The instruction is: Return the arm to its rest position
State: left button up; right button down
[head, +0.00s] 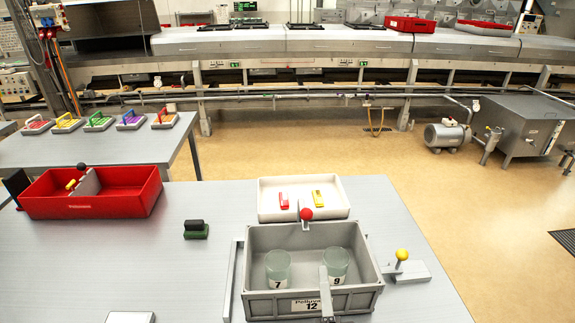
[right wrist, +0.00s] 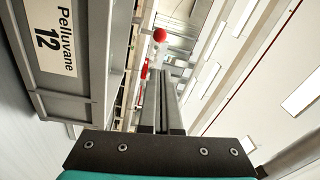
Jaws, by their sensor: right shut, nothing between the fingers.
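My right gripper (head: 325,272) comes up from the bottom of the head view, in front of the grey crate (head: 258,306) labelled "Pelluvane 12". It covers part of the label. In the right wrist view its two grey fingers (right wrist: 160,85) lie together with nothing between them. The crate (right wrist: 55,93) shows close beside them on the left there. Two clear beakers marked 7 (head: 277,268) and 9 (head: 337,263) stand in the crate. My left gripper is not in view.
Behind the crate are a red-knobbed lever (head: 306,214) and a white tray (head: 268,205) with red and yellow pieces. A yellow-knobbed lever (head: 402,254) is right. A red bin (head: 120,205) and green block (head: 196,234) are left.

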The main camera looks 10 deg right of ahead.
jog(key=s+a+f+n+g+y, duration=0.5)
jog(key=n+g+y, duration=0.2)
jog(key=n, duration=0.7)
jog(key=s+d+f+n+g+h, duration=0.3)
jog(key=s+d+n+g+h, duration=0.2)
jog(key=s+d+g, duration=0.5)
jog(key=s+f+b, duration=0.2)
jog(key=f+b, duration=0.1)
jog(key=f, duration=1.1)
jog(key=s+f+b, duration=0.3)
jog(key=f+b, duration=0.1)
jog(key=f, duration=1.1)
jog(key=s+d+f+b, duration=0.1)
jog(key=s+f+b, duration=0.2)
jog(key=s+f, duration=0.4)
jog(key=s+d+f+b, duration=0.2)
jog(key=s+f, duration=0.6)
jog(key=f, duration=0.4)
jog(key=shift+f+g+b, duration=0.3)
jog(key=shift+f+b, duration=0.05)
jog(key=shift+b, duration=0.1)
